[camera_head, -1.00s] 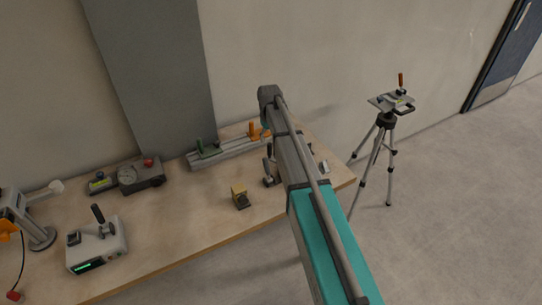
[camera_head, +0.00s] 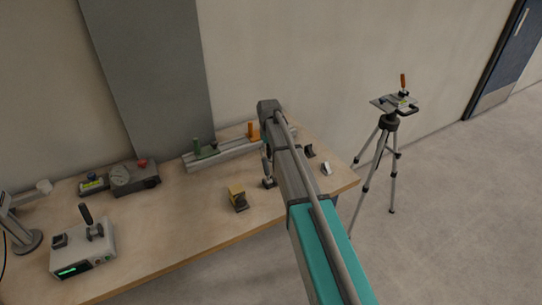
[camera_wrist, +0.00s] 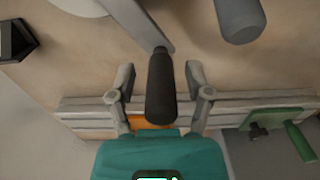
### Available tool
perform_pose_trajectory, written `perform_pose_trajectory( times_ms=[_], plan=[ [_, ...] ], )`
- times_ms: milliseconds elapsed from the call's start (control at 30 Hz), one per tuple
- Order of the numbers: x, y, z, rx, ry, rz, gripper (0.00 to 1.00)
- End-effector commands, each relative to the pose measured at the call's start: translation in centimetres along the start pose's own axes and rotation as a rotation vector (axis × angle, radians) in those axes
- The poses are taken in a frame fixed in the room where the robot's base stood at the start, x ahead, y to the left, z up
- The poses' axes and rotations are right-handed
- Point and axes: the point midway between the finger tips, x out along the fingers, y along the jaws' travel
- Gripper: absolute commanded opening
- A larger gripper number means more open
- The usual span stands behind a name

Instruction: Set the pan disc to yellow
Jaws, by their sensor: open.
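In the wrist view my gripper (camera_wrist: 159,76) is open, with one finger on each side of a black handle (camera_wrist: 161,88). The handle sits on the end of a flat grey lever (camera_wrist: 142,22). The lever runs up toward a pale rounded part (camera_wrist: 82,5) cut off by the top edge. I cannot tell whether the fingers touch the handle. In the head view my arm hides the gripper and most of what is beneath it. No part is clearly identifiable as the pan disc, and no yellow mark shows near the handle.
A rail with a green clamp (camera_head: 205,150) and an orange one (camera_head: 253,131) lies along the wall. A tripod (camera_head: 388,125) stands right.

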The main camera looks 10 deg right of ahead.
Motion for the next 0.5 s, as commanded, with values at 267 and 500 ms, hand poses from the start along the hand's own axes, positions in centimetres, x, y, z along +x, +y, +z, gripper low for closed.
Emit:
perform_pose_trajectory(
  times_ms=[267,500],
  plan=[
    [0.66,-0.04,-0.01,-0.001,0.0,0.0,0.65],
    [0.62,-0.07,-0.02,-0.001,0.0,0.0,0.65]
  ],
)
